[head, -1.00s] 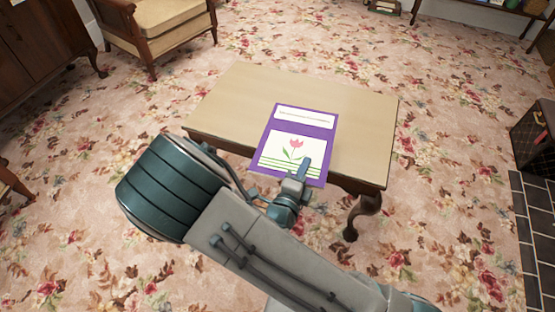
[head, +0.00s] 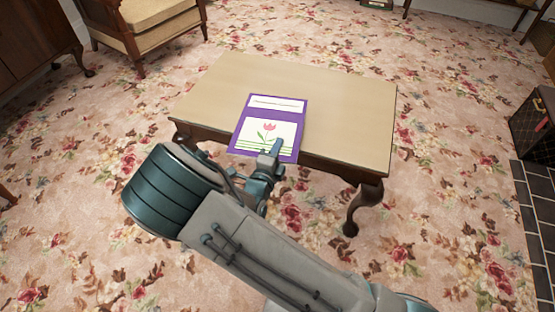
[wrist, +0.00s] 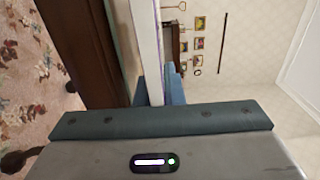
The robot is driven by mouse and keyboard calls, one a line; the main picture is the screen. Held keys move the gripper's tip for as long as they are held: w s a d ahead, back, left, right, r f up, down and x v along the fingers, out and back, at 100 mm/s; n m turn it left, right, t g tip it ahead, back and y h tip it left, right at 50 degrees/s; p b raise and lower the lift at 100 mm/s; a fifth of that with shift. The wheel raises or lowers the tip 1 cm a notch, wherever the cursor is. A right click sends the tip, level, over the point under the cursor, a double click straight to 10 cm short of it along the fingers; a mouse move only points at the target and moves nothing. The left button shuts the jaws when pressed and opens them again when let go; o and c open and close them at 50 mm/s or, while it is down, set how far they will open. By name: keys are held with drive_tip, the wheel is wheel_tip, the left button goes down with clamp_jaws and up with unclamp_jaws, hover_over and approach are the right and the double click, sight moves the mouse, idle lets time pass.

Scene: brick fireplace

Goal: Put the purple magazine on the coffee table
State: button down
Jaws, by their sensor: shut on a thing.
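The purple magazine (head: 240,132), with a white title strip and a pink tulip picture, lies over the near edge of the coffee table (head: 350,105) in the head view. Its far part overlaps the tabletop; its near end reaches the front edge. My gripper (head: 272,152) is shut on the magazine's near end. In the wrist view the magazine (wrist: 147,50) shows edge-on as a pale strip between the fingers, beside the table's dark wooden side (wrist: 92,50). I cannot tell whether the magazine touches the tabletop.
The tabletop is otherwise bare, with free room left, right and behind the magazine. A cushioned wooden armchair (head: 145,35) stands at the back left and a dark cabinet (head: 35,45) at the far left. A dark box (head: 532,122) stands at the right by black tiles.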

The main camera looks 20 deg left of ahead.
wheel_tip(320, 180, down, 4)
drive_tip(key=shift+r+b, duration=0.1)
drive_tip(key=shift+b, duration=1)
drive_tip(key=c, duration=1.5)
unclamp_jaws()
drive_tip(key=shift+f, duration=0.2)
drive_tip(key=shift+c, duration=0.2)
drive_tip(key=s+p, duration=0.4)
drive_tip(key=s, duration=0.8)
drive_tip(key=shift+a, duration=0.45)
